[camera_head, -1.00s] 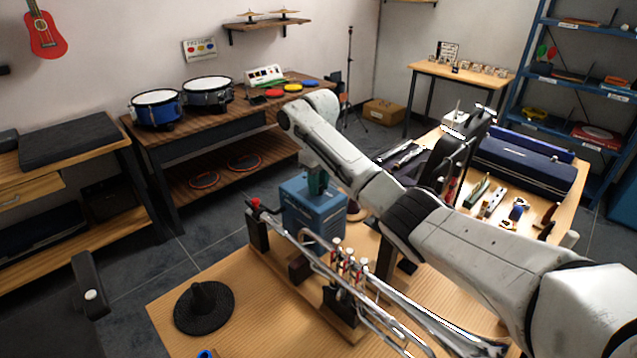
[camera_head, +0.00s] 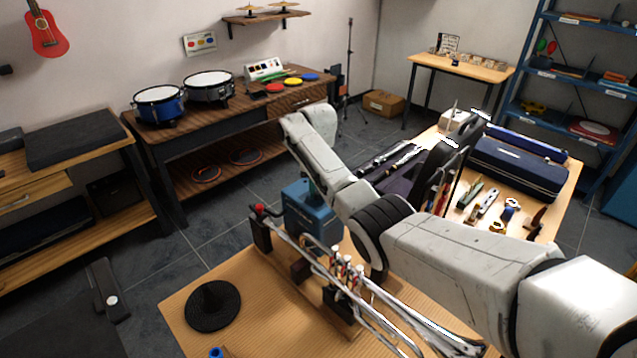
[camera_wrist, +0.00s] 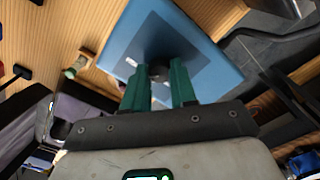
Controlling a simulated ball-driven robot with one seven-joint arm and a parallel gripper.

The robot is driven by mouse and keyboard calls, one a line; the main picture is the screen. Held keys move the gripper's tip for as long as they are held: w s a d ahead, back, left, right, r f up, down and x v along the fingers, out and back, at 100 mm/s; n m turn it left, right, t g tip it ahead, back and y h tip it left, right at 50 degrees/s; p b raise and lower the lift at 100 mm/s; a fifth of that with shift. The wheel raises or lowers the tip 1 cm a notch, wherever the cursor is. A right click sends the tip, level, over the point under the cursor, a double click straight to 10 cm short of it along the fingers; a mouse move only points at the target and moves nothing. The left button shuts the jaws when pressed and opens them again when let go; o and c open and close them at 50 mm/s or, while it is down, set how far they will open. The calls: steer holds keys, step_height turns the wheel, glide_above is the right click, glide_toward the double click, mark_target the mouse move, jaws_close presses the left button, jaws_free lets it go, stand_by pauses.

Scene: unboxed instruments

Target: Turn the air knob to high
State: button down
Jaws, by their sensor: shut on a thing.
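The blue box (camera_head: 306,218) stands on the wooden table behind the trumpet. It also fills the upper middle of the wrist view (camera_wrist: 205,75), where its face has a grey-blue panel. My gripper (camera_wrist: 159,72) is at this panel with its green fingers shut on a dark knob (camera_wrist: 159,74). The knob is mostly hidden between the fingers, and its setting cannot be read.
A trumpet (camera_head: 345,280) lies on a stand just in front of the box. Small instruments and a dark blue case (camera_head: 517,168) lie to the right. The table's front left is mostly clear.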

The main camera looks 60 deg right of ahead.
mark_target(318, 192)
steer(key=shift+m+p, duration=0.55)
steer(key=shift+m, duration=1.15)
steer(key=c, duration=0.9)
jaws_free()
steer(key=shift+r, duration=0.1)
step_height(318, 192, up, 11)
steer(key=b, duration=0.1)
steer(key=shift+f, duration=0.2)
